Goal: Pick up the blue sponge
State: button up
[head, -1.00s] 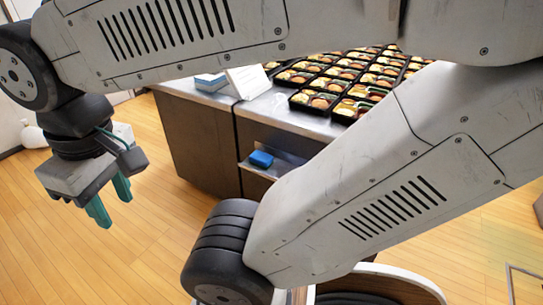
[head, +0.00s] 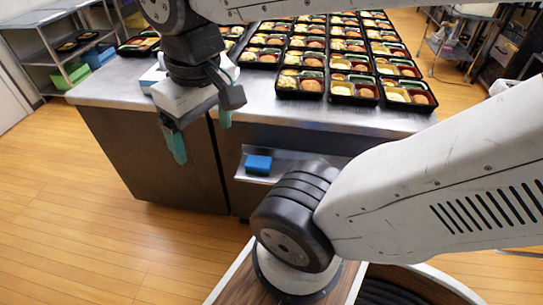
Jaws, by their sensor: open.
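The blue sponge (head: 258,165) lies on a small metal shelf (head: 243,177) on the front of the counter, below its top. My gripper (head: 198,136) is open and empty, with its teal fingers pointing down. In the picture it is up and to the left of the sponge, near the counter's front edge, and apart from the sponge. The sponge is in plain view.
The steel counter (head: 110,90) bears rows of black bento trays (head: 298,85). A metal rack (head: 45,62) with a green box (head: 72,74) and a blue box (head: 98,55) stands at the back left. Wooden floor (head: 90,225) is clear at the left.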

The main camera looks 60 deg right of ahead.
jog(key=shift+o, duration=0.9)
jog(key=w+d+f+m, duration=0.3)
jog(key=w+d+f, duration=0.2)
jog(key=w, duration=0.5)
jog(key=shift+d+f+m, duration=0.2)
jog(key=shift+d+m, duration=0.2)
jog(key=shift+d, duration=0.8)
jog(key=m+g, duration=0.1)
jog(key=m, duration=0.8)
send_over(259, 160)
notch_tip(259, 160, down, 29)
jog(key=shift+w+d+f, duration=0.1)
jog(key=shift+d, duration=0.05)
jog(key=shift+f, duration=3.95)
jog(key=c, duration=0.8)
